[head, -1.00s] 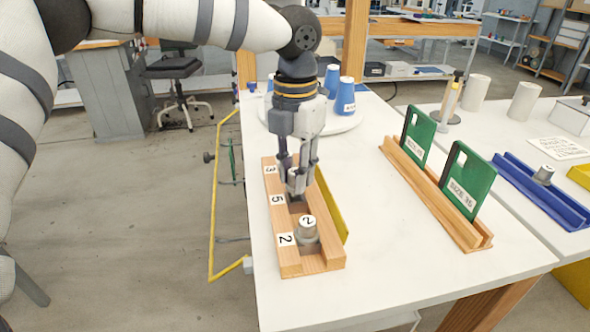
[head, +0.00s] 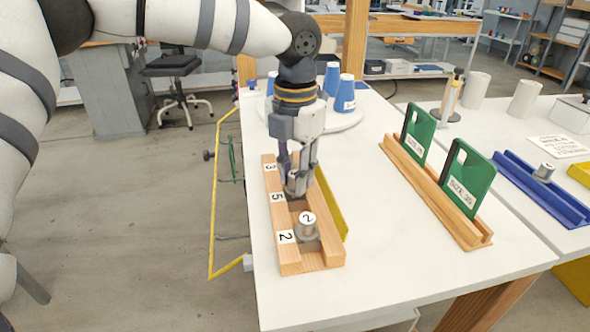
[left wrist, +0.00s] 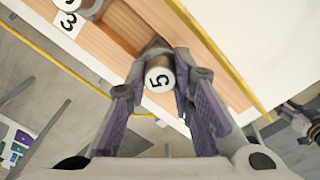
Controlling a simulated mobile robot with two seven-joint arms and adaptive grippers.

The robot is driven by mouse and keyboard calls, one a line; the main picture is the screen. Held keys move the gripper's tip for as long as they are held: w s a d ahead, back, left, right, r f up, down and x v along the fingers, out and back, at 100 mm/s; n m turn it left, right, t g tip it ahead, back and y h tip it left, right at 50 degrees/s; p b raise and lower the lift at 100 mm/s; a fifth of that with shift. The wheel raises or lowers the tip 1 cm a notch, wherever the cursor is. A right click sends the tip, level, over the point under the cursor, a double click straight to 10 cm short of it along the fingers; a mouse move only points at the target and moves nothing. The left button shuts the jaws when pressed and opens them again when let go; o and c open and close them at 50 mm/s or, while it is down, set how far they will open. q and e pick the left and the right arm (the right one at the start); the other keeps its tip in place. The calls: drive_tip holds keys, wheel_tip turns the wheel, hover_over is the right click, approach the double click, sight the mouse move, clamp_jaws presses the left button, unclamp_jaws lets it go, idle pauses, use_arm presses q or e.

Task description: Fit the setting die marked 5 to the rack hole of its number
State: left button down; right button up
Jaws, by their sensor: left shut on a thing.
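The wooden rack (head: 322,262) lies on the white table with number labels 3, 5 and 2 along its left side. My left gripper (head: 297,184) is over the rack beside the 5 label (head: 277,198), shut on a grey die. The left wrist view shows that die, with a white top marked 5 (left wrist: 159,79), between the fingertips. It is at a dark square opening (left wrist: 154,47) in the rack; its base is partly hidden, so I cannot tell how deep it sits. The die marked 2 (head: 307,226) stands by the 2 label.
Another white-topped die (left wrist: 68,4) shows near the 3 label. A yellow strip (head: 331,205) runs along the rack's right side. Blue cups (head: 345,95) stand on a round plate behind. A wooden holder with green plates (head: 468,178) is to the right, with clear table between.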

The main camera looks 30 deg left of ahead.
use_arm(q)
drive_tip(key=shift+f, duration=0.65)
drive_tip(key=c, duration=1.3)
unclamp_jaws()
drive_tip(key=shift+r, duration=2.55)
drive_tip(key=shift+f, duration=0.1)
